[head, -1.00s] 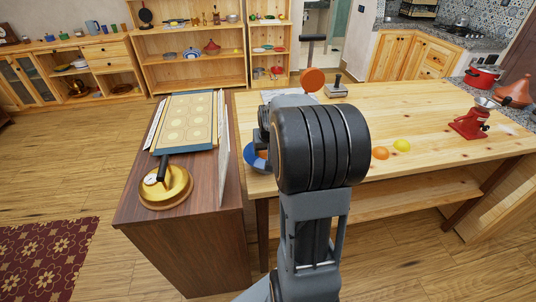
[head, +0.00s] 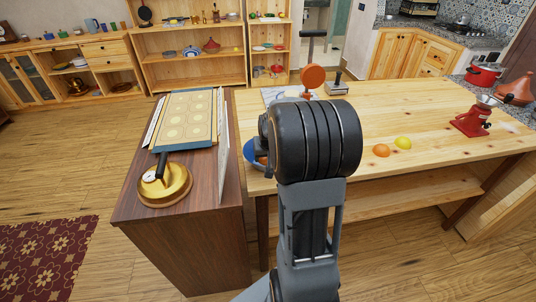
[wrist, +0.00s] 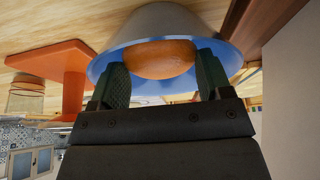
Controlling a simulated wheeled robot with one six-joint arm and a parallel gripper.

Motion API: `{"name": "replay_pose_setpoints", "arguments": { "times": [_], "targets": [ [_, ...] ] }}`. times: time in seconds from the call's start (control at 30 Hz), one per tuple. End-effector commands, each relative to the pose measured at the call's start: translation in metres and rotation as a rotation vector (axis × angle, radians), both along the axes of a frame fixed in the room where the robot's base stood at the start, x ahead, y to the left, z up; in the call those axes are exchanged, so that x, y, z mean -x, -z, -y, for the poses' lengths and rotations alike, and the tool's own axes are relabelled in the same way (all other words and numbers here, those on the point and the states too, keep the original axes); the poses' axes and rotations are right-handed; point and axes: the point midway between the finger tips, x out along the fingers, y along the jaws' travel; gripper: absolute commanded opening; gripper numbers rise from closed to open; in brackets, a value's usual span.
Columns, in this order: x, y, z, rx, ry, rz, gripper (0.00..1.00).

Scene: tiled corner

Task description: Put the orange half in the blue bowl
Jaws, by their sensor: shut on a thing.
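The orange half (wrist: 158,58) sits between the two dark green fingers of my gripper (wrist: 162,68) in the wrist view, with a finger against each side. The blue bowl (wrist: 228,28) is right behind it in that view, and the fruit and fingertips overlap its opening. Whether the fruit touches the bowl's inside cannot be told. In the head view the bowl (head: 249,152) stands at the table's left end, partly hidden by my arm. My gripper is hidden behind the arm there.
An orange fruit (head: 381,151) and a lemon (head: 403,143) lie on the wooden table (head: 440,108), right of my arm. A red grinder (head: 471,123) stands farther right. An orange disc-shaped object (head: 314,77) is behind the arm. A brown cabinet (head: 185,235) adjoins the left.

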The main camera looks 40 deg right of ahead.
Motion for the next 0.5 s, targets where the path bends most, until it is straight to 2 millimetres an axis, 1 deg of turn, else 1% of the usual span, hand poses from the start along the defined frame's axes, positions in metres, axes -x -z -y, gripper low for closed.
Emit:
{"name": "replay_pose_setpoints", "arguments": {
  "times": [0.07, 0.1, 0.37, 0.5],
  "targets": [
    [-0.0001, 0.0003, 0.0000, 0.000, 0.000, 0.000, 0.43],
    [0.0000, 0.0002, 0.0000, 0.000, 0.000, 0.000, 0.73],
    [0.0000, 0.0001, 0.0001, 0.000, 0.000, 0.000, 0.98],
    [0.0002, 0.0003, 0.0001, 0.000, 0.000, -0.001, 0.98]
  ]
}}
